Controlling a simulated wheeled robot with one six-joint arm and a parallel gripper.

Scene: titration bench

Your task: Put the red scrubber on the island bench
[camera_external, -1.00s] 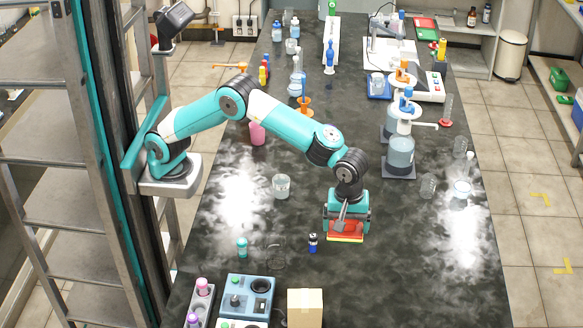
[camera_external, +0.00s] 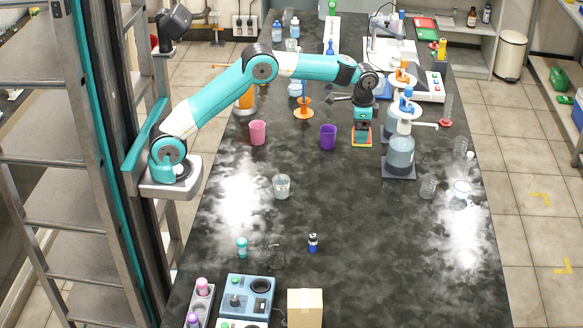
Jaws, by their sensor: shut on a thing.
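The red scrubber (camera_external: 361,142), with a yellow edge at its bottom, is in my gripper (camera_external: 362,133). My gripper points down and is shut on it; the jaws cover part of the scrubber. It is over the dark marbled island bench (camera_external: 345,200), right of the purple cup and left of a glass bottle. I cannot tell whether the scrubber touches the bench top.
The purple cup (camera_external: 328,137) stands close left. The large bottle (camera_external: 398,152) with a blue top stands close right.

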